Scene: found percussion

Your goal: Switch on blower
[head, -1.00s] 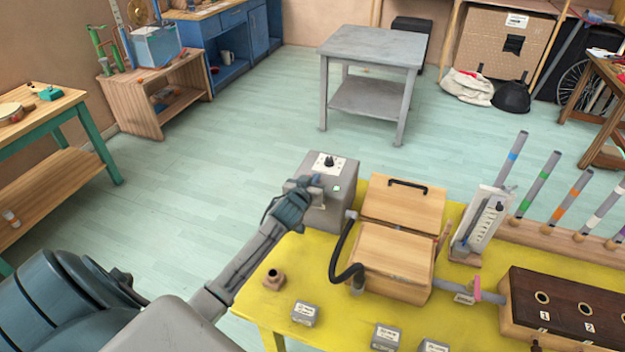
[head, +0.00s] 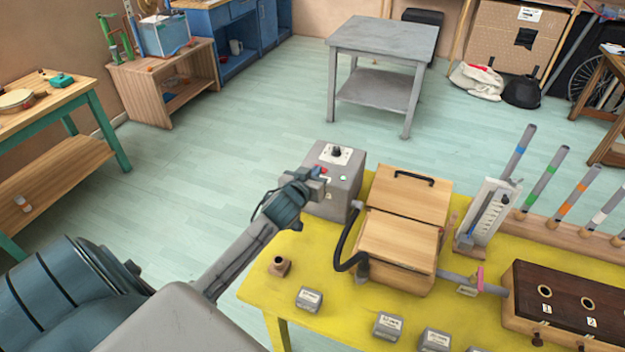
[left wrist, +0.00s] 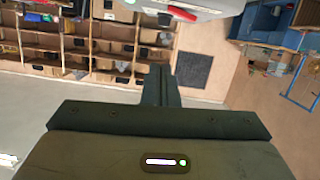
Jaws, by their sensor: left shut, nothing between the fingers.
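The blower appears to be the grey box (head: 345,200) at the back left corner of the yellow table. Its top carries a black knob (head: 336,152) on a white dial plate, a small red switch (head: 323,170) and a small pale green spot (head: 343,178). My left gripper (head: 318,180) is shut and empty, with its tips at the box's left front edge, close to the red switch. I cannot tell whether they touch. The left wrist view shows the shut fingers (left wrist: 158,84) and a red part (left wrist: 182,13) on a pale surface beyond them. My right gripper is not in view.
A black hose (head: 343,245) joins the grey box to a wooden bellows box (head: 400,245). A wooden socket (head: 279,266) and several small grey blocks (head: 309,299) sit near the table's front. Coloured tubes (head: 541,185) stand at the right. Floor left of the table is clear.

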